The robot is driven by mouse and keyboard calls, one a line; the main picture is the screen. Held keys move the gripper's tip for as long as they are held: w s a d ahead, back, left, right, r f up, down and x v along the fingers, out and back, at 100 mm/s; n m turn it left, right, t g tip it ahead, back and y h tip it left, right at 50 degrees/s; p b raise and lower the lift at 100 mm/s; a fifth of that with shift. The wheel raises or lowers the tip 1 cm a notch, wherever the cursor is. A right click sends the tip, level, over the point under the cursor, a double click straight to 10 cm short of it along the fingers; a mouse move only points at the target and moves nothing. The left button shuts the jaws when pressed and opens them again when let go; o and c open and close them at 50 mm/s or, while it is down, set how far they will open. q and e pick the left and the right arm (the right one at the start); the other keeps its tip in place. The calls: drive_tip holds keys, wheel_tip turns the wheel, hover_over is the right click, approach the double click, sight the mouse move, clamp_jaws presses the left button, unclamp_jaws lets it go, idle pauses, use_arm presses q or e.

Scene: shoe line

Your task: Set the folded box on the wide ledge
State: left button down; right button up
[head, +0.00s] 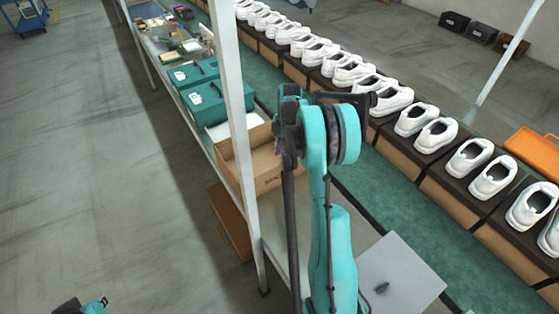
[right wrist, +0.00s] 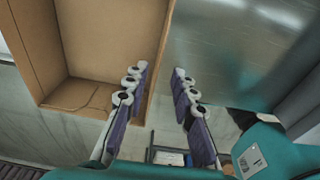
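An open brown cardboard box (head: 262,165) stands on the long grey ledge (head: 202,134) left of the green strip, partly hidden by a white post and my right arm. In the right wrist view the box (right wrist: 105,45) fills the upper left, its inside and one side wall showing. My right gripper (right wrist: 163,72) is open. Its left finger overlaps the box's side wall, and its right finger is apart, to the right of that wall. I cannot tell whether it touches the box. Only a small piece of my left arm shows at the bottom left of the head view.
Teal boxes (head: 204,97) and small items stand farther along the ledge. White shoes (head: 437,134) sit in a row on dark-lidded boxes beyond the green strip (head: 385,205). Another brown box (head: 229,222) is lower down. A white post (head: 236,110) stands close to the box.

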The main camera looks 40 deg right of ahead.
drive_tip(key=r, duration=0.4)
drive_tip(key=shift+d+r+p, duration=0.25)
drive_tip(key=shift+p, duration=0.1)
